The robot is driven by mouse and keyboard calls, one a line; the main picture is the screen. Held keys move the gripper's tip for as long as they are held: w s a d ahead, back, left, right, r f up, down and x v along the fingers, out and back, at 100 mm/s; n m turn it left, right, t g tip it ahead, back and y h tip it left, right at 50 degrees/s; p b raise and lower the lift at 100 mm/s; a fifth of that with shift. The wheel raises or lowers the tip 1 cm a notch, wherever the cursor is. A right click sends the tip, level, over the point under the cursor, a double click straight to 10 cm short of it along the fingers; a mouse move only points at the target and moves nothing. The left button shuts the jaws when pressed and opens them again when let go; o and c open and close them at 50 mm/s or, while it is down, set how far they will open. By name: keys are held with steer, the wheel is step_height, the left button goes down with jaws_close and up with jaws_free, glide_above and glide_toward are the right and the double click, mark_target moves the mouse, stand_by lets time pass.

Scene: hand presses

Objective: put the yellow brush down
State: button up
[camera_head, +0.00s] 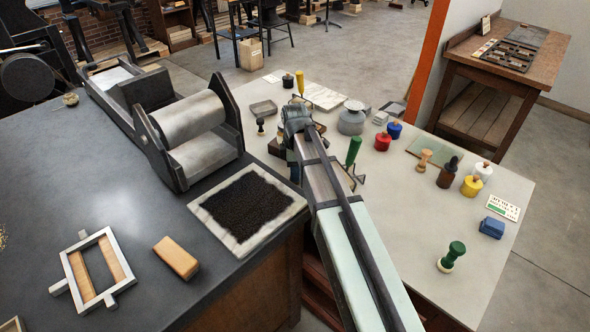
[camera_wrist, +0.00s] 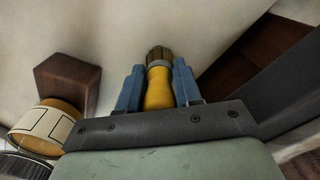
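In the wrist view, the yellow brush (camera_wrist: 158,88) has a yellow handle, a grey collar and brown bristles pointing away from my gripper. My gripper (camera_wrist: 159,85) has its blue fingers against both sides of the handle, shut on it. In the head view, my gripper (camera_head: 296,120) is over the left part of the pale table (camera_head: 400,205), close to the dark press bench. The brush is hidden there by my arm. Pale surface shows behind the bristles; I cannot tell whether they touch it.
In the wrist view, a brown block (camera_wrist: 68,84) and a yellow-rimmed tin (camera_wrist: 48,128) stand left of the brush. In the head view, a green-handled tool (camera_head: 353,150) is right of my gripper, and a yellow handle (camera_head: 300,82) stands behind it.

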steer(key=o, duration=0.4)
steer(key=shift+c, duration=0.2)
steer(key=shift+r, duration=0.1)
step_height(320, 180, up, 12)
steer(key=shift+r, duration=0.1)
stand_by(0.3)
